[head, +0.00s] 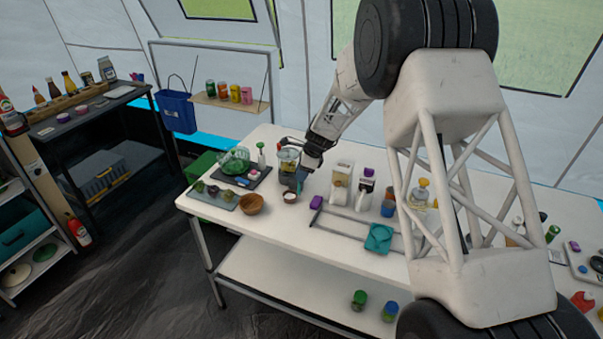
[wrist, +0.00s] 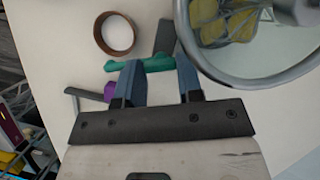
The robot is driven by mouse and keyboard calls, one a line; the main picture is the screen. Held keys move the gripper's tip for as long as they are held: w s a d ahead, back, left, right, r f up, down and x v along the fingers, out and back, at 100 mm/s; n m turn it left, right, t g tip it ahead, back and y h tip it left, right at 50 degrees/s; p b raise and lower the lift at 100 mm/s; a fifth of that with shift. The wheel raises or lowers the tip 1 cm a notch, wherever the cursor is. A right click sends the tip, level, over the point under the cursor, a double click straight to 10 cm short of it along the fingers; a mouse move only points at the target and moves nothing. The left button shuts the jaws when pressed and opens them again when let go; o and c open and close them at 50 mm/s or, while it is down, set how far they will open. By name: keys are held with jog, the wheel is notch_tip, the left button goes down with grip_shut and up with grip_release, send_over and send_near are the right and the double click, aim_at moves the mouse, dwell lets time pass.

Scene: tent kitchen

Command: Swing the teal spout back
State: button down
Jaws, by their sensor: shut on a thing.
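The teal spout (wrist: 142,64) lies across the tips of my gripper (wrist: 160,72) in the wrist view. My gripper's two blue-grey fingers are shut on it, with part of the spout sticking out to the left. A dark grey bar (wrist: 166,36) extends beyond it. A large clear jar (wrist: 272,76) with yellow pieces inside stands just right of the fingers. In the head view the jar (head: 287,162) stands on the white table, with my gripper (head: 301,174) low at its right side. The spout is too small there to make out its angle.
A small brown-rimmed cup with white contents (wrist: 116,34) stands close to the spout; it also shows in the head view (head: 290,197). Clear canisters (head: 340,187) stand to the right.

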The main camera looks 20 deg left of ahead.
jog(key=c, duration=0.8)
grip_release()
jog(key=shift+o, duration=0.2)
jog(key=m+t, duration=0.1)
jog(key=m, duration=0.2)
jog(key=m+t, duration=0.1)
jog(key=m, duration=0.1)
jog(key=shift+s+m, duration=0.2)
jog(key=shift+m, duration=0.2)
jog(key=shift+d+r+y, duration=0.15)
jog(key=shift+r+y, duration=0.15)
jog(key=shift+r, duration=0.05)
jog(key=s+d+r+n, duration=0.2)
jog(key=s+d+r, duration=0.2)
jog(key=d+r, duration=0.6)
jog(key=s+d+r+n+t+h, duration=0.1)
jog(key=s+d+r+n, duration=0.2)
jog(key=d+r, duration=0.7)
jog(key=shift+s+d+n, duration=0.3)
jog(key=shift+s+d, duration=0.05)
jog(key=shift+d, duration=0.6)
